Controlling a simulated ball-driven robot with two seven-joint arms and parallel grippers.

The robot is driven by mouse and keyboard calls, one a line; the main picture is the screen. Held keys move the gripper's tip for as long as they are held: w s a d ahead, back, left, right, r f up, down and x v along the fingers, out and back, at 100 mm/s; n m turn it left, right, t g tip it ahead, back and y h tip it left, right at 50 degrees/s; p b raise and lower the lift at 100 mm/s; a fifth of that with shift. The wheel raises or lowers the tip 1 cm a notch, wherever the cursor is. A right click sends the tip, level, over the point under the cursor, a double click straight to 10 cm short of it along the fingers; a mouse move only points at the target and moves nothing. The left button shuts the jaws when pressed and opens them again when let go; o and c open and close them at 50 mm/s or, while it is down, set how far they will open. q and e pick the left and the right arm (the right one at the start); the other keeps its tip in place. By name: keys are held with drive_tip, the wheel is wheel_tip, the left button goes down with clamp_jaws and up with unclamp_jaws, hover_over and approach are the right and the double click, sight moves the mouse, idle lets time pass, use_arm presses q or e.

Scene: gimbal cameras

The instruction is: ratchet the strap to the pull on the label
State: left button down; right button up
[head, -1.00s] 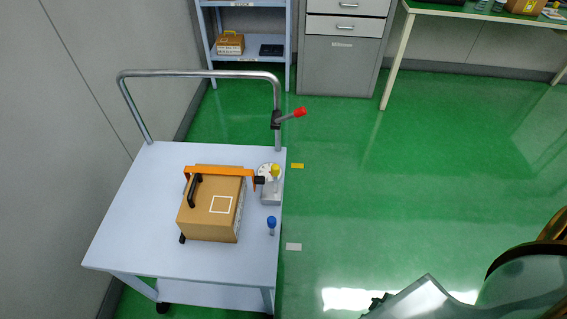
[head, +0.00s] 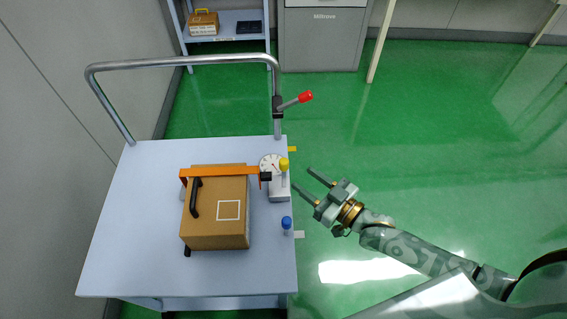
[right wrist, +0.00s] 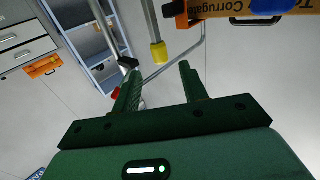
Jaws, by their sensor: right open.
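A brown cardboard box (head: 207,220) with a black handle and a white square label sits on the cart. An orange strap (head: 222,172) runs across its top to a ratchet unit (head: 279,187) at the cart's right edge. The unit has a round dial (head: 270,163) with a red needle and a yellow-topped lever (head: 284,165). My right gripper (head: 302,180) is open and empty, just right of the unit and apart from it. In the right wrist view its fingers (right wrist: 158,78) are spread, with the yellow tip (right wrist: 158,52) beyond them. My left gripper is not in view.
The cart (head: 130,220) has a metal push rail (head: 180,62) and a red-knobbed lever (head: 305,97) on its right post. A blue-topped knob (head: 286,223) stands near the cart's right edge. A shelf (head: 226,25) and cabinet stand behind. Green floor on the right is clear.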

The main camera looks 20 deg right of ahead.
sight(288, 167)
drive_tip(key=b+x, duration=0.1)
drive_tip(key=x, duration=0.6)
drive_tip(key=shift+w+f+b, duration=0.1)
drive_tip(key=shift+f+b, duration=0.1)
drive_tip(key=shift+b, duration=0.1)
drive_tip(key=shift+w+a+r, duration=0.1)
drive_tip(key=shift+w+a, duration=0.25)
drive_tip(key=shift+w, duration=0.15)
clamp_jaws()
